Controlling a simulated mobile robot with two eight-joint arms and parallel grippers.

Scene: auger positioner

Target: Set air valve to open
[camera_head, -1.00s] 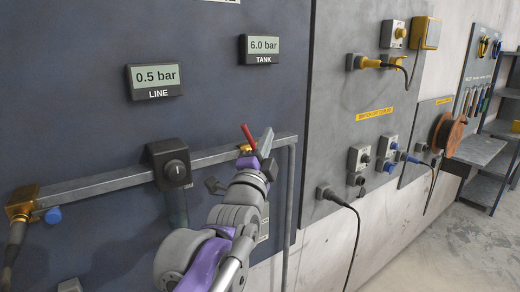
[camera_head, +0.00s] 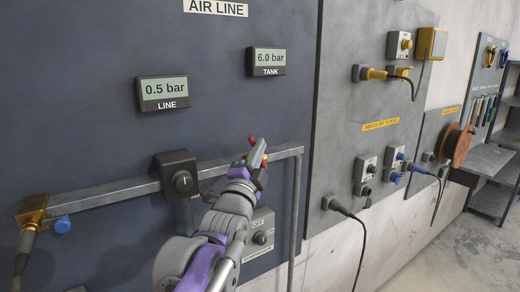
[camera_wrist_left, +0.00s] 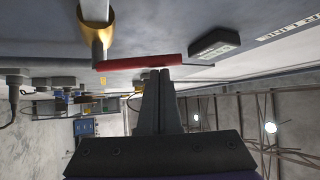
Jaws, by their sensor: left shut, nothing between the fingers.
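The air valve is a brass body with a red lever. In the left wrist view the brass valve body (camera_wrist_left: 97,28) sits at the top, and the red lever (camera_wrist_left: 140,62) runs to the right from its stem. My left gripper (camera_head: 260,152) is shut and empty. In the left wrist view its closed fingertips (camera_wrist_left: 160,73) lie right against or just short of the lever's side; I cannot tell if they touch. In the head view the gripper hides most of the valve, and only bits of red lever (camera_head: 252,141) show. My right gripper is not in view.
A line gauge (camera_head: 163,92) reads 0.5 bar and a tank gauge (camera_head: 266,61) reads 6.0 bar. A grey panel with plugs (camera_head: 375,120) stands to the right.

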